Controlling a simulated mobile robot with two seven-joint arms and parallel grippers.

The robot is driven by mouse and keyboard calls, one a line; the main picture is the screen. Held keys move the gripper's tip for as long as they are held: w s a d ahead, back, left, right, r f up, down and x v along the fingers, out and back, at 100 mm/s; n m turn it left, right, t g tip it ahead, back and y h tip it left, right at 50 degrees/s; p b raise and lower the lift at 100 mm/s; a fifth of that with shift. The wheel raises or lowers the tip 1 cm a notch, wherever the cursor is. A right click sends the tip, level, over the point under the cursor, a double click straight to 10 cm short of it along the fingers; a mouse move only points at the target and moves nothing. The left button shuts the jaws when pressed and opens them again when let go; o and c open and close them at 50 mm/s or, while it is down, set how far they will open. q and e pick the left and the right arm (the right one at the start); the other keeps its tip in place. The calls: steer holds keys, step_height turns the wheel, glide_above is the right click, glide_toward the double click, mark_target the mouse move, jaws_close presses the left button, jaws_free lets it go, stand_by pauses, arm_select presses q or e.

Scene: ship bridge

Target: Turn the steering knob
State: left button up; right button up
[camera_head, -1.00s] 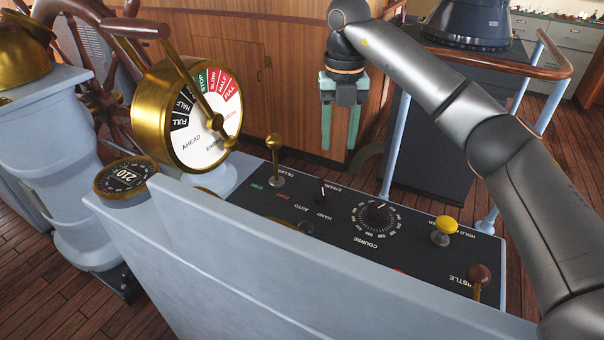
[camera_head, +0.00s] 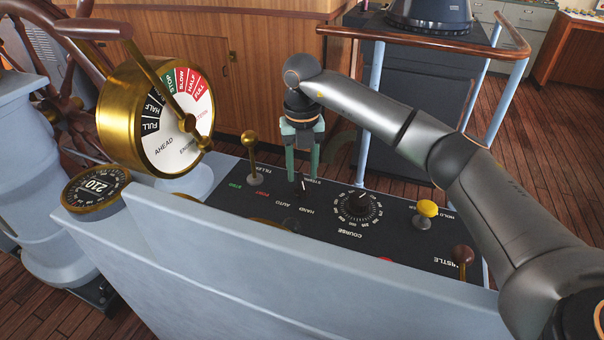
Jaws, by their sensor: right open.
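The steering knob (camera_head: 301,192) is a small black selector with a white pointer on the dark console panel, beside the HAND and AUTO lettering. My right gripper (camera_head: 304,174) points down with its two green fingers apart and nothing between them. Its fingertips appear just above or behind the knob, one toward each side of it in the picture. I cannot tell whether they touch the panel. My left gripper is not in view.
A brass tiller lever (camera_head: 252,160) stands left of the knob. The round course dial (camera_head: 358,205), a yellow hold button (camera_head: 427,210) and the whistle lever (camera_head: 462,256) are to the right. A brass telegraph (camera_head: 150,115) and a raised grey ledge (camera_head: 300,270) flank the panel.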

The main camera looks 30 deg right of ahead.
steer(key=shift+f, duration=1)
jaws_close()
